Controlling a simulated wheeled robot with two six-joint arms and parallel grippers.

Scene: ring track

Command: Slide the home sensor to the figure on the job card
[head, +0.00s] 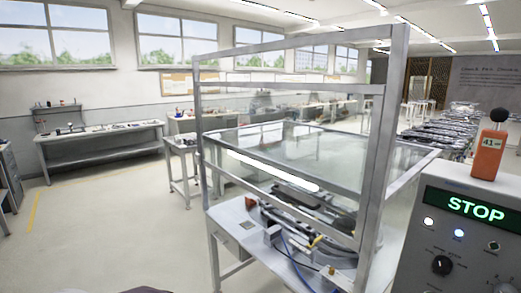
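A framed, glass-panelled machine (388,130) stands in front of me in the head view. Dark curved track parts (296,214) show inside it, low behind the glass and a frame bar. I cannot make out which small part is the home sensor; the frame bars and glass cover much of the inside. No job card can be clearly told. Neither of my grippers is in view.
A grey control box (455,238) at the right front shows a green STOP display (476,208), with lamps and a black knob (442,265). A workbench (100,137) stands at the back left. The floor (100,220) on the left is open, with a yellow line.

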